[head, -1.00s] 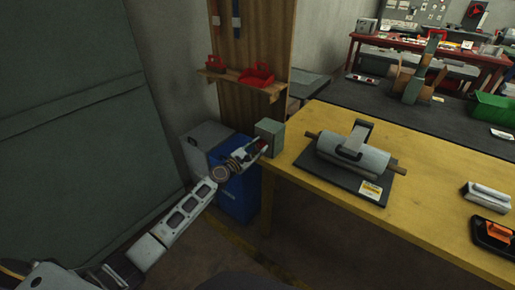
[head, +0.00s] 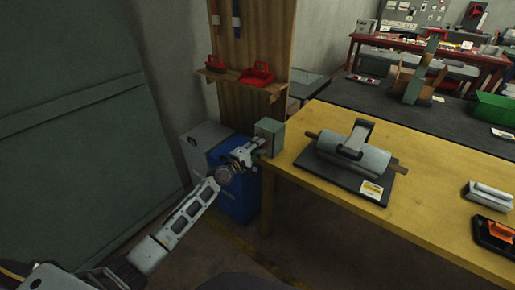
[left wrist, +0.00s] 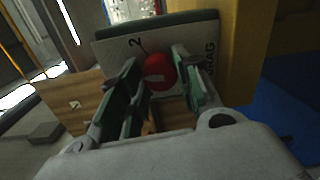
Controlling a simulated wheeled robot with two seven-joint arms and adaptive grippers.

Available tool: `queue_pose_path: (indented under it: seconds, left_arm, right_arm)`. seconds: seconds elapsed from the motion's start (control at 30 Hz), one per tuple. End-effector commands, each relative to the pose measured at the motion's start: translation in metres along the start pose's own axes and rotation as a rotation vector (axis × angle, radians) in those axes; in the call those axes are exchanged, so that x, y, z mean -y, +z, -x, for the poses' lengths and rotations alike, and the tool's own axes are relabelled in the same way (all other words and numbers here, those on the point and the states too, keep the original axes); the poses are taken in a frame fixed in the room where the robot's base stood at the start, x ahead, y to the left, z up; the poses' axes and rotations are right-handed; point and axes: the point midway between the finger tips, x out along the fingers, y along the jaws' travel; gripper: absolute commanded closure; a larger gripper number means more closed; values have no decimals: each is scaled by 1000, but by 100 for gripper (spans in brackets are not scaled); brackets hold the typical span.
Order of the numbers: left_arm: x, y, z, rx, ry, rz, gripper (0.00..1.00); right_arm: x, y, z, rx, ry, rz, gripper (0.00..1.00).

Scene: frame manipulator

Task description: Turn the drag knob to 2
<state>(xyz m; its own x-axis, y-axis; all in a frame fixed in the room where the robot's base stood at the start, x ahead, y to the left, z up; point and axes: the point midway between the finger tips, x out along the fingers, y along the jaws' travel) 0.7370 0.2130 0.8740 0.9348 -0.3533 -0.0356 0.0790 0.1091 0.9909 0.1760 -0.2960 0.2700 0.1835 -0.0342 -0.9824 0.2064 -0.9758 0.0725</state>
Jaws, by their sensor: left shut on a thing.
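The drag knob (left wrist: 159,72) is red and round with a pale bar mark across it. It sits on the face of a small grey-green box (head: 269,132) at the left end of the yellow table. In the left wrist view the box panel (left wrist: 112,50) carries a "2" at the knob's upper left and the word "DRAG" on its right. My left gripper (head: 258,150) is at the box's front face. In the left wrist view its fingers (left wrist: 157,80) are on either side of the knob, shut on it. My right gripper is not in view.
The yellow table (head: 420,220) bears a grey roller on a dark base (head: 345,175). A blue bin (head: 237,195) stands below the box, near my left arm. A wooden panel (head: 262,45) with a red tray (head: 257,75) rises behind.

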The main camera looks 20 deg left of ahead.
Motion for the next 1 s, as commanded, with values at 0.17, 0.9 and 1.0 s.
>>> queue_pose_path:
  seconds: [0.17, 0.9, 1.0]
  left_arm:
    - [2, 1, 0, -5, -5, -167, 91]
    - [2, 1, 0, -27, -10, -796, 91]
    - [2, 2, 0, -29, -11, -840, 91]
  right_arm:
    - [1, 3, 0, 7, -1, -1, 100]
    - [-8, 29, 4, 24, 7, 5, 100]
    - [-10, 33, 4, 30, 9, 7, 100]
